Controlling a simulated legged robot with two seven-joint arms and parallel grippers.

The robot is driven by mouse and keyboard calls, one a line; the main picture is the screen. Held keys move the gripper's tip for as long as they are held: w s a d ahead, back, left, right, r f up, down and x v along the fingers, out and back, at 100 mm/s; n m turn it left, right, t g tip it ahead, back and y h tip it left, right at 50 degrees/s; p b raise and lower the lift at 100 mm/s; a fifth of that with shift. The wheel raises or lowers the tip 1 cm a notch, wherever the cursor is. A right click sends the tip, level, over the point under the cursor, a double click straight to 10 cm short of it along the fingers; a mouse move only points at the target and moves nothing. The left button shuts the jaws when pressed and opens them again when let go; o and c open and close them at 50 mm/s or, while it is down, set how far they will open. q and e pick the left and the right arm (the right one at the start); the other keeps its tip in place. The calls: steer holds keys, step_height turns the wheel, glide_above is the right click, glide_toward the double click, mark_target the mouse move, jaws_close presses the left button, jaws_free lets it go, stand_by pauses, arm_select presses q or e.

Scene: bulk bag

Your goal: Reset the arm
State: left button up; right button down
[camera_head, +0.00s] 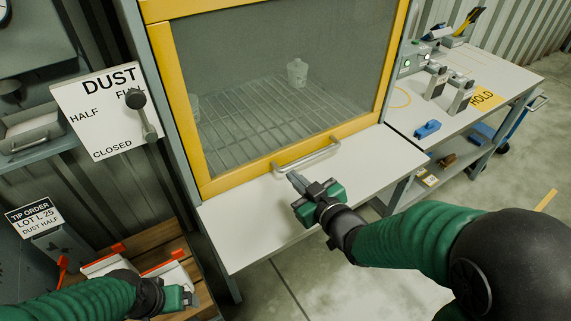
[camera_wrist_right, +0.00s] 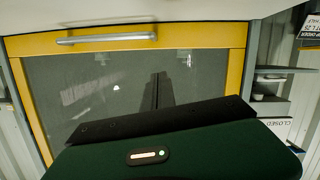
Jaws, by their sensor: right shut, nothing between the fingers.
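My right gripper (camera_head: 297,183) is shut and empty. In the head view it hangs over the white ledge in front of the yellow-framed cabinet, just below the silver door handle (camera_head: 306,155) and apart from it. In the right wrist view its shut fingers (camera_wrist_right: 158,90) stand against the dark glass door (camera_wrist_right: 110,80), with the handle (camera_wrist_right: 106,38) beyond. My left gripper (camera_head: 190,297) is at the lower left, over a wooden pallet area; its fingertips are too small to read.
The cabinet door is down, with a wire rack and a white jar (camera_head: 297,72) behind the glass. A DUST sign (camera_head: 100,120) with a black lever (camera_head: 140,110) stands left. A bench (camera_head: 460,70) with clamps, a HOLD label (camera_head: 483,97) and a blue block (camera_head: 427,129) is right.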

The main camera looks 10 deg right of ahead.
steer(key=s+d+f+m+g+h+p, duration=0.1)
steer(key=s+d+f+g+h, duration=0.1)
steer(key=s+d+f+m+g+h+p, duration=0.1)
steer(key=s+d+f+m+g+p, duration=0.1)
steer(key=s+d+f+g, duration=0.1)
steer(key=shift+s+h, duration=0.1)
steer(key=shift+h, duration=0.3)
steer(key=s+d+f+m+g+p, duration=0.1)
steer(key=s+f+g, duration=0.3)
steer(key=s, duration=0.9)
steer(key=m+g+p, duration=0.1)
steer(key=g, duration=0.2)
steer(key=shift+s+d+f+m+h, duration=0.15)
steer(key=shift+s+m+h, duration=0.25)
